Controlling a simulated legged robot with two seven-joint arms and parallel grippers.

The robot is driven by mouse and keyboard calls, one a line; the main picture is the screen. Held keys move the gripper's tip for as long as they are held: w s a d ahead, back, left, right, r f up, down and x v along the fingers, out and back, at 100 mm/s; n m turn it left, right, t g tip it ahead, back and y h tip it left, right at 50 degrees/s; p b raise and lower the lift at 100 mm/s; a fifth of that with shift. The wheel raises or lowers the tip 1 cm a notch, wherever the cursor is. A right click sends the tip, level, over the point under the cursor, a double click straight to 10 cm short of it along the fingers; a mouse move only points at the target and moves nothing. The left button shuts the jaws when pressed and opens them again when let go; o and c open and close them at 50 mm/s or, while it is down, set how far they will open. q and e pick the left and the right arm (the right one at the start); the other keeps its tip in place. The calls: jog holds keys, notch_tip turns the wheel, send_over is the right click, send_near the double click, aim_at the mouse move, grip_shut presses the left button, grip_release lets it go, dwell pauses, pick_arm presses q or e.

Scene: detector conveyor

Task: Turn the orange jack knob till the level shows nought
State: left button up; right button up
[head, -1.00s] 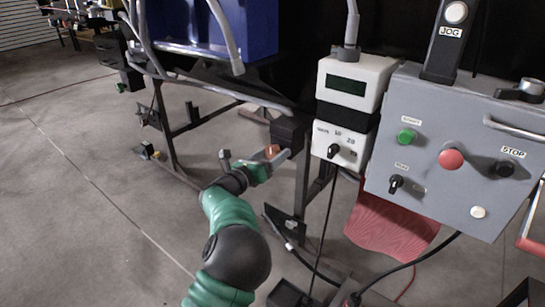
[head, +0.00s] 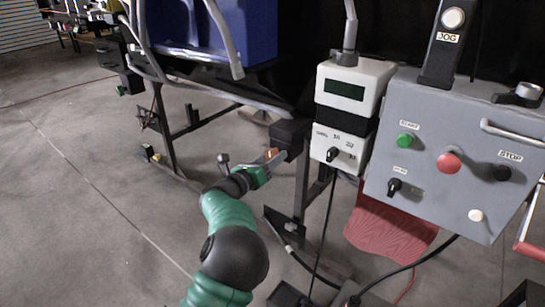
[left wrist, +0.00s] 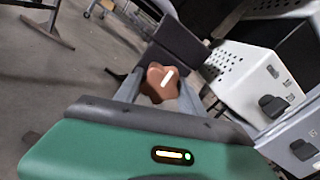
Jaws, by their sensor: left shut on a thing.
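The orange jack knob (left wrist: 158,83) sits between the two fingers of my left gripper (left wrist: 157,92) in the left wrist view, with a white mark on its face. My left gripper is shut on it. In the head view my left gripper (head: 270,160) reaches the knob (head: 271,154) on a dark block (head: 289,136) beside the frame leg. The white level box (head: 350,87) has a dark green display (head: 345,90); no number on it is readable. My right gripper is not in view.
To the right is a grey control panel (head: 440,190) with a green button (head: 405,140), a red button (head: 448,163) and a black stop button (head: 502,173). A red ribbed mat (head: 385,230) and cables hang below. Open concrete floor lies at left.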

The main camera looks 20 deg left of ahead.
pick_arm(q)
jog(key=n+p, duration=0.2)
jog(key=n, duration=0.1)
jog(key=n+p, duration=0.2)
jog(key=n, duration=0.1)
jog(key=shift+a+r, duration=0.1)
jog(key=shift+r, duration=0.1)
jog(key=n+p, duration=0.4)
jog(key=n, duration=0.2)
jog(key=n+p, duration=0.4)
jog(key=n, duration=0.2)
jog(key=shift+f+n+p, duration=0.1)
jog(key=shift+n+p, duration=0.2)
jog(key=shift+n, duration=0.1)
jog(key=shift+n+p, duration=0.7)
jog(key=shift+n, duration=0.5)
jog(key=shift+s+f+n+p, duration=0.15)
jog(key=shift+n+p, duration=0.45)
jog(key=shift+n, duration=0.6)
jog(key=shift+f, duration=0.1)
jog(key=o, duration=1.4)
jog(key=shift+f, duration=0.1)
jog(key=shift+c, duration=0.2)
jog(key=shift+r, duration=0.2)
